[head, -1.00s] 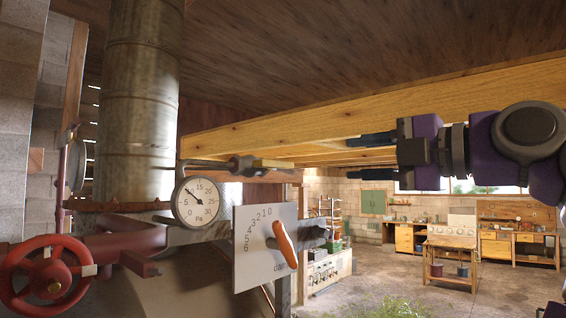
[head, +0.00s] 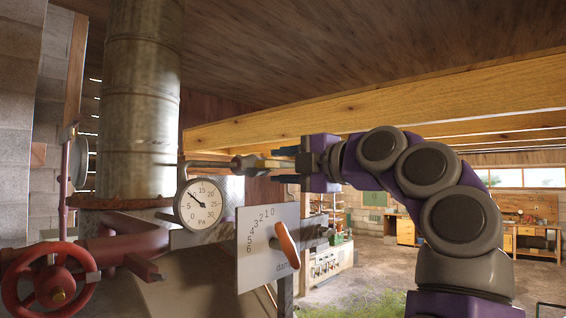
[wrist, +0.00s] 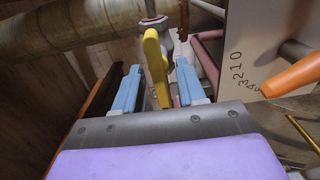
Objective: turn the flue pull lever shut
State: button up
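The yellow lever (head: 272,163) sits on a small valve at the end of a thin pipe, above the pressure gauge (head: 198,206); I take it for the flue pull lever. In the head view it points right, towards my gripper (head: 286,165). In the wrist view the yellow lever (wrist: 156,68) stands between the two blue fingers of my gripper (wrist: 157,86), with a gap visible on both sides. My gripper is open and its fingertips reach along the lever, without a clear grip. The gauge needle points near the low end, between 5 and 10.
A numbered damper plate (head: 262,262) with an orange handle (head: 288,245) is just below my gripper. A red handwheel (head: 52,290) is at lower left. A metal flue pipe (head: 143,110) rises behind the gauge. Wooden beams (head: 420,105) run overhead.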

jog(key=shift+w+a, duration=0.2)
jog(key=shift+w, duration=0.05)
jog(key=shift+c, duration=0.5)
jog(key=shift+s+d, duration=0.1)
grip_shut()
